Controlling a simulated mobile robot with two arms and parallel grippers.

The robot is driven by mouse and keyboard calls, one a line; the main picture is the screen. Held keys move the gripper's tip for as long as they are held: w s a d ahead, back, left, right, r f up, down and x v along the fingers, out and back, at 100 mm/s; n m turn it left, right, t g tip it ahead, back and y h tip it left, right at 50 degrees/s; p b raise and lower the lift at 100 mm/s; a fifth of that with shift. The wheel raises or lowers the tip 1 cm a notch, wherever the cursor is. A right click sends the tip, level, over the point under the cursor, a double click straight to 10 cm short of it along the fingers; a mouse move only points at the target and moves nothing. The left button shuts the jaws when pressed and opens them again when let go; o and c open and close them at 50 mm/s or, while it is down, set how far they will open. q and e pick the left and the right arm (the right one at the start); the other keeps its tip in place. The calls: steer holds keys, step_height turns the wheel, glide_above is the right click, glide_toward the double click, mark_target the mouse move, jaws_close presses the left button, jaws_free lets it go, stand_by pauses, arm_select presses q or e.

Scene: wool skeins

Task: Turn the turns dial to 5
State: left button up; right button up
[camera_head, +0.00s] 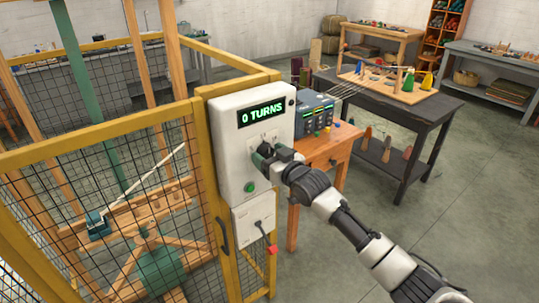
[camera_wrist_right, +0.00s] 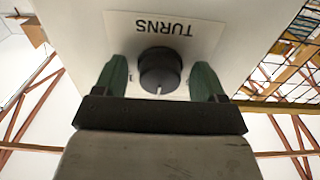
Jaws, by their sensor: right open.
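The turns dial (camera_wrist_right: 160,70) is a round black knob with a white pointer mark, on a white plate labelled TURNS that appears upside down in the right wrist view. The white control box (camera_head: 236,165) carries a display (camera_head: 262,112) reading "0 TURNS" in green. My right gripper (camera_wrist_right: 160,80) is open, with one green finger on each side of the dial and a visible gap to each. In the head view the right gripper (camera_head: 264,155) is at the box front and hides most of the dial. My left gripper is not in view.
A green button (camera_head: 249,187) is low on the box. A yellow mesh cage (camera_head: 205,150) stands left, and a wooden table (camera_head: 325,150) with a grey-blue device (camera_head: 316,115) stands close right.

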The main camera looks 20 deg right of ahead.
steer(key=c, duration=0.9)
steer(key=shift+n, duration=1.5)
steer(key=n, duration=0.3)
steer(key=shift+n, duration=0.3)
steer(key=n, duration=0.3)
steer(key=shift+d+r+n, duration=0.1)
steer(key=shift+n, duration=0.2)
steer(key=shift+n+p, duration=0.3)
steer(key=shift+n, duration=1.5)
